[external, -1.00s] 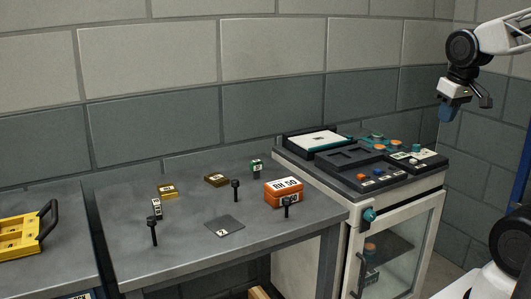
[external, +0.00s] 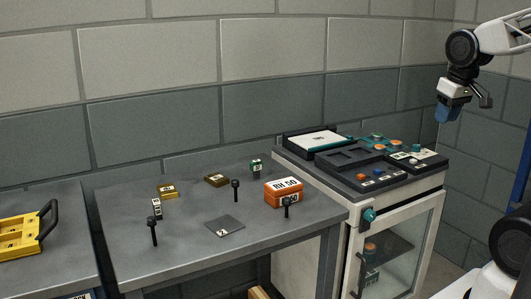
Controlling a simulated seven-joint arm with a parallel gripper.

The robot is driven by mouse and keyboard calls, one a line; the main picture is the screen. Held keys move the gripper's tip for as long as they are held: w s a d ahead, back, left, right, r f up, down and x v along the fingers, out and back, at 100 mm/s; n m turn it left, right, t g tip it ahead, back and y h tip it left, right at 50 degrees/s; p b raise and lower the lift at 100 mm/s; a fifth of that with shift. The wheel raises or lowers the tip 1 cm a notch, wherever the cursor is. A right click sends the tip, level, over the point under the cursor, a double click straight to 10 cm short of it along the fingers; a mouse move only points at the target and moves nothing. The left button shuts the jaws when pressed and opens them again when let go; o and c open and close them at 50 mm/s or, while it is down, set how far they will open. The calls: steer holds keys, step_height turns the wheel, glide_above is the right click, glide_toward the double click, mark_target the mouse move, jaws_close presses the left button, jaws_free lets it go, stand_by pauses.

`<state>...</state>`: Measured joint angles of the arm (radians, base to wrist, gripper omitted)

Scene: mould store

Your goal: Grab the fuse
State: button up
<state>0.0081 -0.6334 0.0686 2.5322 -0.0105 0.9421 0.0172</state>
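I cannot tell for certain which thing is the fuse. Several small labelled pieces lie on the grey table (external: 270,232): a dark green block (external: 256,166) at the back, a narrow piece with a white label (external: 156,208) at the left, and two brass-coloured blocks, one at the left (external: 168,191) and one nearer the middle (external: 216,180). My gripper (external: 445,116) hangs in the air at the upper right, above and beyond the cabinet, far from these pieces. It points down; whether its blue fingers are open or shut is too small to tell.
An orange box marked RH 50 (external: 284,197) sits at the table's right. Black upright pegs (external: 235,188) and a flat grey plate (external: 224,226) are near it. A cabinet (external: 408,212) with black trays and control panels (external: 375,176) stands right. A yellow handled case (external: 20,236) is left.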

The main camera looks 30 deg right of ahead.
steer(key=o, duration=0.7)
steer(key=w+a+m+g+y, duration=0.25)
steer(key=w+a+y, duration=0.25)
steer(key=w+a, duration=0.85)
steer(key=m+y, duration=0.7)
steer(key=m, duration=0.4)
glide_above(162, 202)
steer(key=s+d, duration=0.2)
steer(key=d, duration=1.6)
step_height(162, 202, down, 12)
steer(key=w+a+f+m, duration=0.1)
steer(key=a+f, duration=0.2)
steer(key=a, duration=0.1)
steer(key=a+f+m+y, duration=0.1)
steer(key=a+f+m, duration=0.1)
steer(key=a+f, duration=0.1)
steer(key=w+a+f+m+t, duration=0.1)
steer(key=a+f+m, duration=0.1)
steer(key=a, duration=0.3)
steer(key=shift+w+a+f+y, duration=0.3)
steer(key=shift+a+f, duration=0.05)
steer(key=shift+f, duration=0.3)
steer(key=shift+a+f, duration=0.25)
steer(key=shift+a, duration=0.05)
